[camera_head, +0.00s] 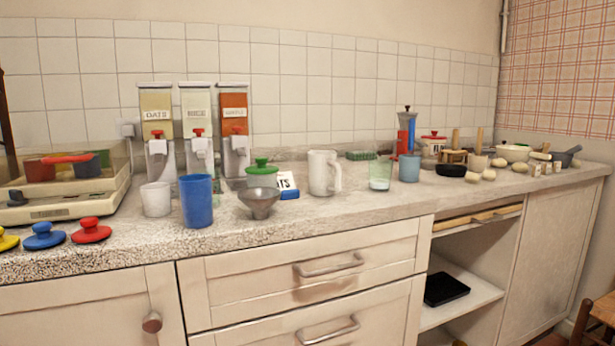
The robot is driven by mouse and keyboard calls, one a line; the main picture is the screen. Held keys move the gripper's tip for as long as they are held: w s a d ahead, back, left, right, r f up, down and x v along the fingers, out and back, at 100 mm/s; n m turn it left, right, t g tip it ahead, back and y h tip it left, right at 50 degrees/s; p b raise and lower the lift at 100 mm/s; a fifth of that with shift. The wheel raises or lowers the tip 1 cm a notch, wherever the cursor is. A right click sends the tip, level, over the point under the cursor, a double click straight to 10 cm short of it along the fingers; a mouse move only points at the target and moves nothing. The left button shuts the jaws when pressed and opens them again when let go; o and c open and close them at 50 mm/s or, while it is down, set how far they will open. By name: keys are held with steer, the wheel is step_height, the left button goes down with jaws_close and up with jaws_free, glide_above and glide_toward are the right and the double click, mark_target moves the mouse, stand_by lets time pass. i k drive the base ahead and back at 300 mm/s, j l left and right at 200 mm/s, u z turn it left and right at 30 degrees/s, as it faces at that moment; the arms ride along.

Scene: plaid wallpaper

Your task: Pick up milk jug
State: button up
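A white jug (320,173) with a handle on its right side stands upright on the speckled stone counter (375,204), near the middle of the view. It looks like the milk jug, though its contents cannot be seen. A glass (380,174) with something pale in its lower part stands to its right. My gripper is not in view.
Left of the jug are a grey funnel (259,202), a green-lidded jar (262,174), a blue cup (197,201) and a white cup (156,199). Three dispensers (197,130) stand behind. Small items crowd the right end. Counter in front of the jug is clear.

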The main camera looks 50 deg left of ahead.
mark_target(324, 169)
steer(key=u, duration=1.55)
